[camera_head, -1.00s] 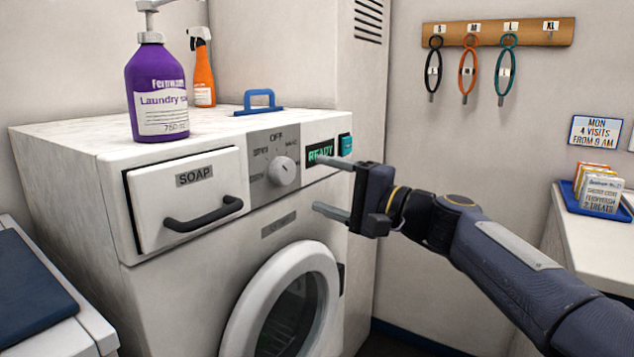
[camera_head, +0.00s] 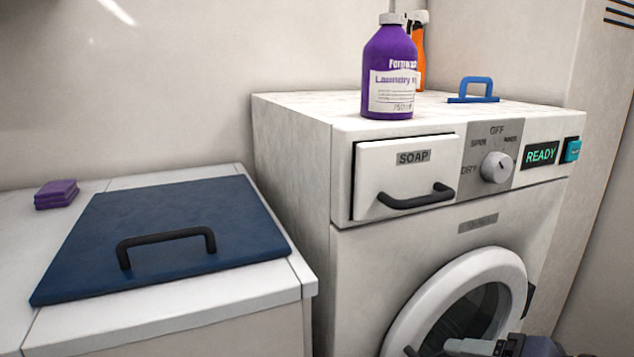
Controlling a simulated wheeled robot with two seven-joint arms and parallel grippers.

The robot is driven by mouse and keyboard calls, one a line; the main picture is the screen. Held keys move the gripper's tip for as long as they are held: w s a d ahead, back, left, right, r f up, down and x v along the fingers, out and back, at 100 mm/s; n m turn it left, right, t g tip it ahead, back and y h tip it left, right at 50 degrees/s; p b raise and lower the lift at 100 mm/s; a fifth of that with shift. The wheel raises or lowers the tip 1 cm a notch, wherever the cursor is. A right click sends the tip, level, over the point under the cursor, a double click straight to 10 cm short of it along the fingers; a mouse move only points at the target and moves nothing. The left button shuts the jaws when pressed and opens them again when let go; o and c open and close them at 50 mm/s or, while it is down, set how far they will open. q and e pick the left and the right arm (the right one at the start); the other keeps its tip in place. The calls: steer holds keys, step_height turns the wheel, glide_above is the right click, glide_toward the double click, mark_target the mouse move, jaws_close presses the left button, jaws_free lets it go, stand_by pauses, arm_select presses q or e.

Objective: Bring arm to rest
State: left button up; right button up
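My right gripper (camera_head: 472,347) shows only in part at the bottom edge, in front of the round washer door (camera_head: 400,325). One grey finger shows at the outer edge of its palm; the other is cut off by the frame. I see nothing held. My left gripper is out of view. The washer (camera_head: 290,150) has its soap drawer (camera_head: 380,185) shut, and its display (camera_head: 541,153) reads READY.
A purple laundry bottle (camera_head: 388,70), an orange spray bottle (camera_head: 420,55) and a blue handle-shaped piece (camera_head: 473,88) stand on the washer. At left, a dark blue lid (camera_head: 110,235) with a black handle lies on a white counter (camera_head: 200,305), near purple blocks (camera_head: 56,195).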

steer(key=s+a+f+n+g+h, duration=0.1)
steer(key=s+f+n+g+h, duration=0.3)
steer(key=s+f, duration=0.7)
step_height(320, 180, up, 29)
steer(key=w+p, duration=0.1)
steer(key=p, duration=3)
steer(key=shift+w+r+n+y, duration=0.15)
steer(key=shift+n+y, duration=0.15)
steer(key=shift+a, duration=0.1)
